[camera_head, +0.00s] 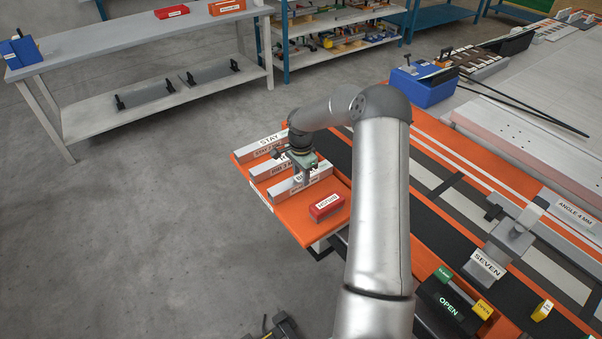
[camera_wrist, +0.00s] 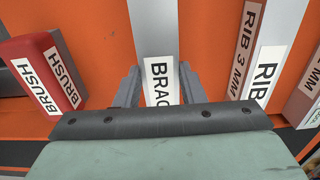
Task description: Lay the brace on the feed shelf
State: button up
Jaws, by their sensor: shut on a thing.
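The brace (camera_wrist: 157,45) is a pale grey bar with a white label, partly read as "BRAC". My gripper (camera_wrist: 158,90) has one finger on each side of it and is shut on it. In the head view the brace (camera_head: 281,191) is at the orange feed shelf (camera_head: 298,228), in line with the other bars, with my gripper (camera_head: 301,177) over its middle. It looks level and low at the shelf surface; whether it touches cannot be told. The fingers and palm hide part of it.
A red brush block (camera_head: 327,206) lies in front of the brace, and it shows left in the wrist view (camera_wrist: 40,75). A rib bar (camera_wrist: 271,55) and a stay bar (camera_head: 258,146) lie on the other side. Bare orange surface shows between them.

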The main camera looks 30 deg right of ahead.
aim_at(301, 177)
jog(key=shift+f, duration=0.2)
jog(key=o, duration=1.2)
jog(key=shift+c, duration=0.2)
jog(key=shift+r, duration=0.1)
notch_tip(301, 177, up, 12)
jog(key=b, duration=0.2)
jog(key=s+a+r+n+h, duration=0.1)
jog(key=s+a+r+n, duration=0.5)
jog(key=s+a, duration=0.25)
jog(key=s+a+n, duration=0.3)
jog(key=s, duration=0.6)
jog(key=s+a+n, duration=0.3)
jog(key=s, duration=0.6)
jog(key=s+a+n+y, duration=0.1)
jog(key=s+a+n, duration=0.2)
jog(key=s, duration=0.6)
jog(key=shift+s+a+r+n+t, duration=0.3)
jog(key=shift+r+n, duration=0.1)
jog(key=shift+n, duration=0.2)
